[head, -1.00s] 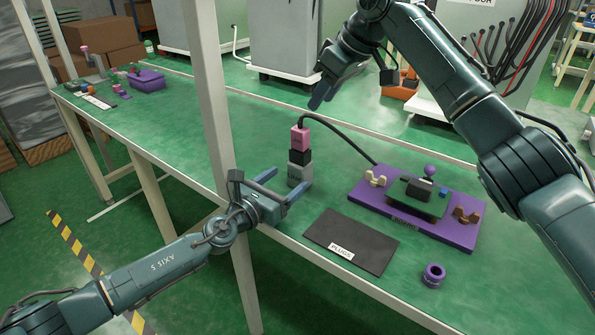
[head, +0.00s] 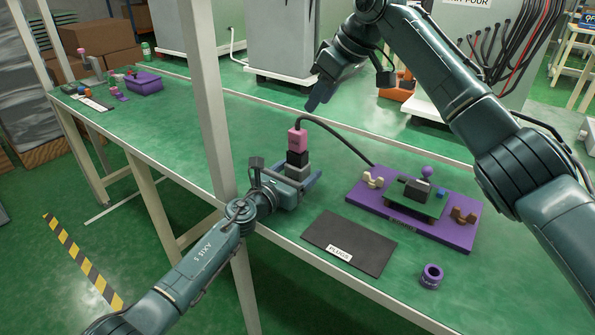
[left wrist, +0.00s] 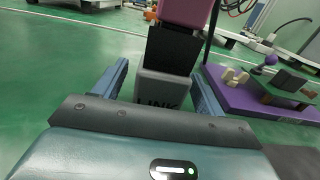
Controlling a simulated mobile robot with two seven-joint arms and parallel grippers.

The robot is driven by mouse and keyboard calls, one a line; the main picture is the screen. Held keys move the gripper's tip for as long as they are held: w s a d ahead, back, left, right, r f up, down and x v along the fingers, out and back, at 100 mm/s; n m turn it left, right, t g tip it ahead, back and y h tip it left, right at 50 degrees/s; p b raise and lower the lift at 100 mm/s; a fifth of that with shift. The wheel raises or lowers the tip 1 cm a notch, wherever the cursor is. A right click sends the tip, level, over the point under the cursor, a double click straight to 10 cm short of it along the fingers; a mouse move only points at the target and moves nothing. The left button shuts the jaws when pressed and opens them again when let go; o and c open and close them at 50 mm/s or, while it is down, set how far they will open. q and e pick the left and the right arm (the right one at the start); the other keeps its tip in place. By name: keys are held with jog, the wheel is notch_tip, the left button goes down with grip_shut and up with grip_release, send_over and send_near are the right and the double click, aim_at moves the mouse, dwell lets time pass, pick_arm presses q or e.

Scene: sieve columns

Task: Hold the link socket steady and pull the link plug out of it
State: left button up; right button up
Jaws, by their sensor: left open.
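The link socket (head: 296,173) is a grey block on the green table, and its "LINK" lettering shows in the left wrist view (left wrist: 162,90). The pink link plug (head: 297,140) stands upright above it, with a black section (head: 297,158) between. A black cable leaves the plug's top. My left gripper (head: 302,176) is open and low, its fingers on either side of the socket. In the left wrist view (left wrist: 160,75) a gap shows beside the left finger; contact on the right is unclear. My right gripper (head: 317,100) hangs above and behind the plug, apart from it; its jaw opening is unclear.
A purple board (head: 450,234) with tan clips and a dark device lies to the right; the cable runs toward it. A black "PLUGS" mat (head: 345,240) and purple ring (head: 431,276) lie near the front edge. A pale post (head: 213,110) stands left of the socket.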

pick_arm(q)
jog(key=shift+c, duration=0.3)
jog(key=c, duration=1)
jog(key=shift+c, duration=0.2)
